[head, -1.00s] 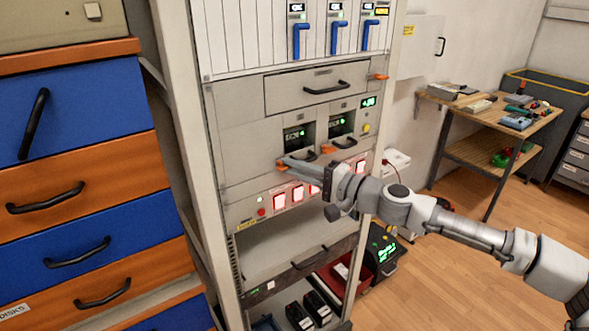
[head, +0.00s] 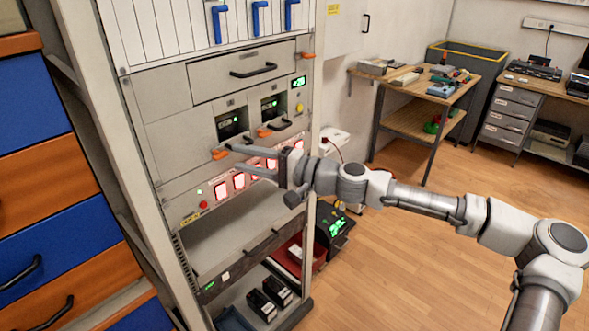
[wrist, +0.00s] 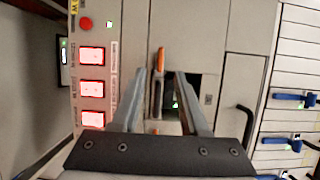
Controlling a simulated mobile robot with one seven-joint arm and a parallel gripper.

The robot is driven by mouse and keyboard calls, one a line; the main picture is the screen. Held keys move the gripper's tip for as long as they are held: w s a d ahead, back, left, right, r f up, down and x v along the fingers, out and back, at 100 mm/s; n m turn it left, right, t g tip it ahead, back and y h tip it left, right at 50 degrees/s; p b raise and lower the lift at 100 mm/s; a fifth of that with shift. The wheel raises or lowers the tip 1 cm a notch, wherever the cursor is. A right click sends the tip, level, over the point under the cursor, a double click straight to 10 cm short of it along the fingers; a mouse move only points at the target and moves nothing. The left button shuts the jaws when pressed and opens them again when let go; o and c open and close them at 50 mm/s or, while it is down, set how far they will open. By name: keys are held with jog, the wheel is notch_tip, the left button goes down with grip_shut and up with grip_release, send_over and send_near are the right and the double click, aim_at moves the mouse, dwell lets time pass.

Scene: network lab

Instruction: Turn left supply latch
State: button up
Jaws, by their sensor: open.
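The left supply latch is an orange tab (head: 219,154) at the lower left of the left supply (head: 231,122), in the rack's middle panel. In the wrist view the orange latch (wrist: 160,58) lies between my fingertips, with a grey handle (wrist: 157,98) beside it. My gripper (head: 236,158) is open, its fingers pointing at the panel just by the latch. In the wrist view the two fingers (wrist: 160,74) stand on either side of the latch and handle, with gaps visible. I cannot tell whether a fingertip touches the panel. The left supply's dark recess is partly hidden by a finger.
A second orange latch (head: 264,132) belongs to the right supply (head: 272,106). Lit red switches (head: 222,190) and a red button (head: 203,205) sit below. A black drawer handle (head: 254,70) sticks out above. Open floor (head: 420,240) lies to the right.

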jog(key=v, duration=1.3)
jog(key=shift+d, duration=0.25)
jog(key=shift+s, duration=0.15)
